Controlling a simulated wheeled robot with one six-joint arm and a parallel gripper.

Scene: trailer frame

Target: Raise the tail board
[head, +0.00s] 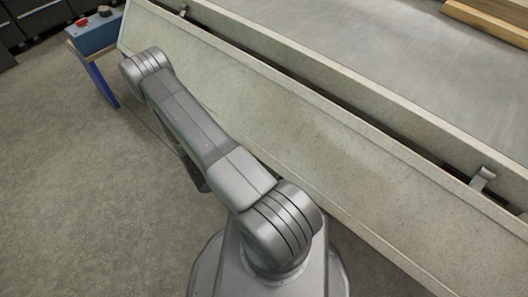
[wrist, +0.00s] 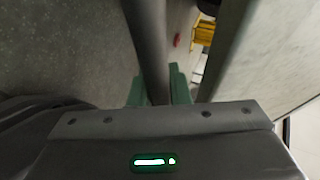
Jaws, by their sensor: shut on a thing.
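The tail board (head: 300,130) is a long pale beige panel running diagonally along the side of the trailer bed (head: 370,45) in the head view. It leans outward, with a dark gap between it and the bed's edge. In the wrist view, a pale panel that looks like the board (wrist: 275,60) fills the right side. My gripper (wrist: 158,88) has green fingers shut on a dark grey bar (wrist: 148,40) beside that panel. Whether the bar joins the board cannot be seen. In the head view my arm hides the gripper and the grip.
A blue box (head: 92,38) with a red button stands on a stand at the board's far left end. Metal latches (head: 482,179) show along the gap. Wooden planks (head: 490,18) lie on the bed. Grey floor (head: 70,190) at the left is clear.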

